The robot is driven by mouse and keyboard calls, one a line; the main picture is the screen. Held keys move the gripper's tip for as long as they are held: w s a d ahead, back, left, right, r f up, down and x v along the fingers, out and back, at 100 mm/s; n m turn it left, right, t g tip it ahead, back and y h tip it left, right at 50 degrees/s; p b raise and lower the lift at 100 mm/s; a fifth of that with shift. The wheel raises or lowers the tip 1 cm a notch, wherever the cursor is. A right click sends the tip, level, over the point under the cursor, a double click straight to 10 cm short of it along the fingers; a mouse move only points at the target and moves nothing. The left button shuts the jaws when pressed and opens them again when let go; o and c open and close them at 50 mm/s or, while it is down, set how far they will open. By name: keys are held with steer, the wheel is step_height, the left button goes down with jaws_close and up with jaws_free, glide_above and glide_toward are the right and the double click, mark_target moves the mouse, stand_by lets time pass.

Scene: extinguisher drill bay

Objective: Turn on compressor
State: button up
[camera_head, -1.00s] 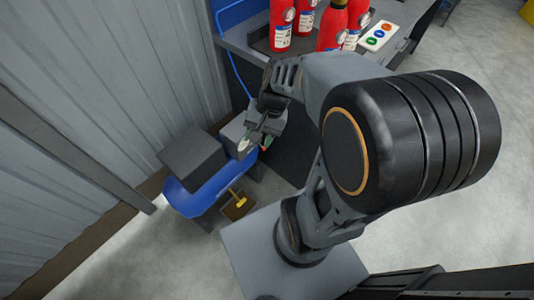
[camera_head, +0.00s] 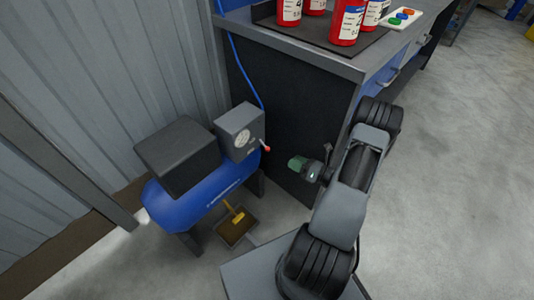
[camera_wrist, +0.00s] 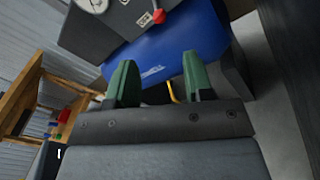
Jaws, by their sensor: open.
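The compressor has a blue tank (camera_head: 205,196) with a dark box on top and a grey control box (camera_head: 238,130) with a round gauge. A short lever with a red knob (camera_head: 266,148) sticks out from the right of the control box. The wrist view also shows the red knob (camera_wrist: 158,16) at the top, ahead of the fingers, with the tank (camera_wrist: 165,55) behind them. My gripper (camera_head: 298,165) is to the right of the knob, apart from it. Its green fingers (camera_wrist: 158,75) are spread and empty.
A workbench (camera_head: 300,38) with red extinguishers (camera_head: 348,22) and a panel of coloured buttons (camera_head: 402,17) stands behind. A blue hose (camera_head: 243,75) runs down to the compressor. Floor at right is clear.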

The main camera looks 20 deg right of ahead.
mark_target(267, 149)
steer(key=b+x, duration=0.3)
steer(key=x, duration=0.9)
steer(key=shift+w+a, duration=0.25)
steer(key=shift+w, duration=0.05)
steer(key=shift+c, duration=0.3)
jaws_close()
steer(key=shift+r, duration=0.1)
